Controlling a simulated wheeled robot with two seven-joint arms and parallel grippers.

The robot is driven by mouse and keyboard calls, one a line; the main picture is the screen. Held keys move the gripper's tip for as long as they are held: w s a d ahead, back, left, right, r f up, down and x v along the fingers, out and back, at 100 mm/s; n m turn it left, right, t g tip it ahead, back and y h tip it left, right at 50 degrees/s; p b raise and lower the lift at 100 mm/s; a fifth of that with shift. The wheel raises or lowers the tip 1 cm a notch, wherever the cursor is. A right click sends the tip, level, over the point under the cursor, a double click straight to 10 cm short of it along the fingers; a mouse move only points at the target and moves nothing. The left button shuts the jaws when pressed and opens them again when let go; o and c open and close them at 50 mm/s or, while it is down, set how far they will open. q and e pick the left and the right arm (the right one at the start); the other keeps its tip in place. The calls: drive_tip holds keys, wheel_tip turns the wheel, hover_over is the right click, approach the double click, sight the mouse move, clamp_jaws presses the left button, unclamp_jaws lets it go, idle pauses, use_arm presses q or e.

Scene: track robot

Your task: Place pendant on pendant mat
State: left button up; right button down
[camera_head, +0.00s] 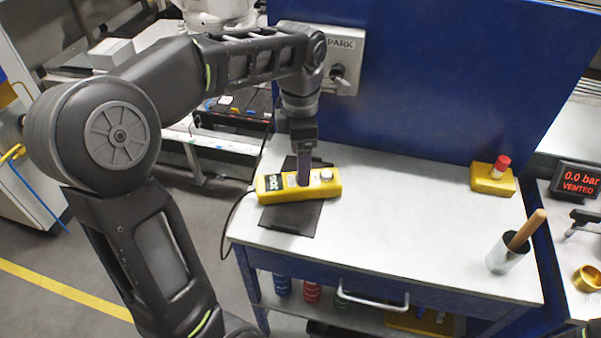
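The pendant (325,189) is a yellow box with a dark label and buttons. It lies across the dark pendant mat (290,221) at the left end of the workbench top, with its ends reaching past the mat's sides. A dark cable runs from its left end over the bench edge. My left gripper (304,179) points down at the middle of the pendant, with its fingers at the pendant's top. The arm's angle hides whether the fingers are apart or closed on it. My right gripper is not visible; only a bit of dark arm may show at the lower right corner.
The grey workbench top (400,225) is mostly clear. A yellow block with a red button (493,178) and a metal cup with a wooden handle (508,254) stand on its right side. A blue panel (440,90) with a PARK switch plate (343,58) rises behind.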

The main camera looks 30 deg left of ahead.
use_arm(q)
wheel_tip(320, 180, up, 5)
drive_tip(key=shift+r+p, duration=0.1)
drive_tip(key=shift+p, duration=0.2)
idle(0.5)
